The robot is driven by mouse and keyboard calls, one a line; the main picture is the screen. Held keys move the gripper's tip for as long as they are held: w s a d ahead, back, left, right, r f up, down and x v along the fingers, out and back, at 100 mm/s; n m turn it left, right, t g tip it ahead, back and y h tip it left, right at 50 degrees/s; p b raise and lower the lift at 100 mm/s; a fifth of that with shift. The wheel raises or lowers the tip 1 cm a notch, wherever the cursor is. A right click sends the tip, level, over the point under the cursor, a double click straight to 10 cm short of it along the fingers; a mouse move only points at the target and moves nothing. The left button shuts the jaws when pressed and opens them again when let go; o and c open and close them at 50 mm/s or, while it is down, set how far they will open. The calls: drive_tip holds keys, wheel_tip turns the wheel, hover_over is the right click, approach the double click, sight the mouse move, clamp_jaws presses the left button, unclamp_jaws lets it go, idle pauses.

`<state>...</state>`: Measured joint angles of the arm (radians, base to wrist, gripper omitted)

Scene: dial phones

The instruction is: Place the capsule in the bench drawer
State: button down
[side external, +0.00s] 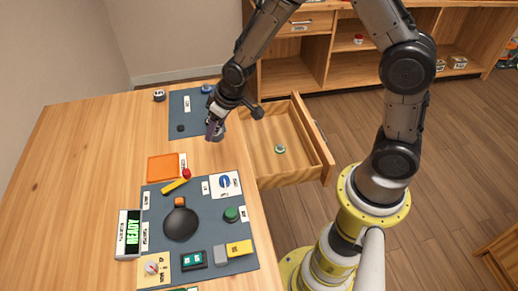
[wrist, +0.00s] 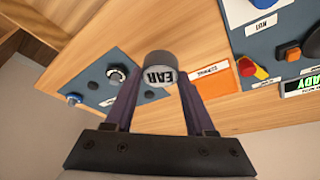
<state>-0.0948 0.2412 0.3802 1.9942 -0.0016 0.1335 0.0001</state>
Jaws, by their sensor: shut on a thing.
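The bench drawer (side external: 261,178) is pulled open to the right of the table edge. A small green round thing (side external: 280,149) lies inside it; the rest of its floor is bare.
A dark mat (side external: 178,112) with knobs lies at the back of the table. An orange tray (side external: 162,168) lies left of my gripper. A larger dark mat (side external: 214,207) in front holds a black round part, buttons and blocks. The table's left side is clear.

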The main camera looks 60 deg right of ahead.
drive_tip(key=s+d+f+m+h, duration=0.2)
drive_tip(key=s+d+f+m, duration=0.15)
drive_tip(key=s+d, duration=0.5)
drive_tip(key=s+d+f+m+h, duration=0.15)
drive_tip(key=s+d+m, duration=0.4)
drive_tip(key=d, duration=0.65)
drive_tip(key=shift+n+g+y, duration=0.25)
drive_tip(key=shift+n+g, duration=0.15)
drive_tip(key=w+d+f, duration=0.2)
drive_tip(key=w+f, duration=0.1)
drive_tip(key=w+d+f, duration=0.1)
drive_tip(key=w+f, duration=0.2)
drive_tip(key=w, duration=0.1)
drive_tip(key=w+d+f, duration=0.2)
drive_tip(key=w+f, duration=0.1)
drive_tip(key=shift+w+d, duration=0.3)
drive_tip(key=shift+w, duration=0.05)
drive_tip(key=shift+w+d+f, duration=0.3)
drive_tip(key=shift+w+f, duration=0.25)
drive_tip(key=shift+f, duration=1.6)
